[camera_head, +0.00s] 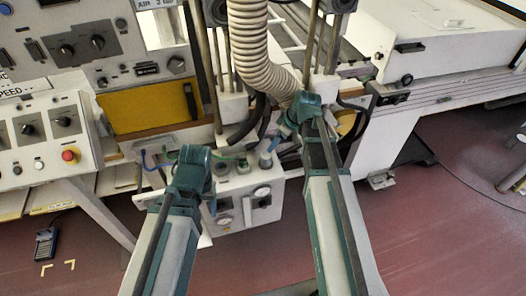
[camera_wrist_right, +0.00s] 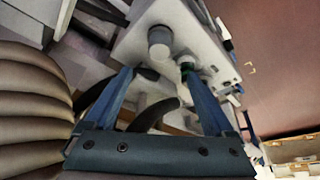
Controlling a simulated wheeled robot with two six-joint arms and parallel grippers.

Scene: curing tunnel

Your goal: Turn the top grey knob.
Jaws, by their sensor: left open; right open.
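In the right wrist view, a round grey knob (camera_wrist_right: 160,42) stands on top of a white box (camera_wrist_right: 203,35), beyond my right gripper (camera_wrist_right: 158,76). The right gripper's blue fingers are spread with nothing between them, and the knob appears ahead of the gap. In the head view, the grey knob (camera_head: 243,166) is small on top of the white gauge box (camera_head: 262,212), with the right gripper (camera_head: 273,148) just to its right. My left gripper (camera_head: 154,160) is open to the left of the box, partly hidden by its wrist. I cannot tell whether anything touches the knob.
A ribbed hose (camera_head: 255,50) hangs down near the right wrist, with black hoses (camera_head: 255,118) behind. A control panel with a red button (camera_head: 70,155) is at left.

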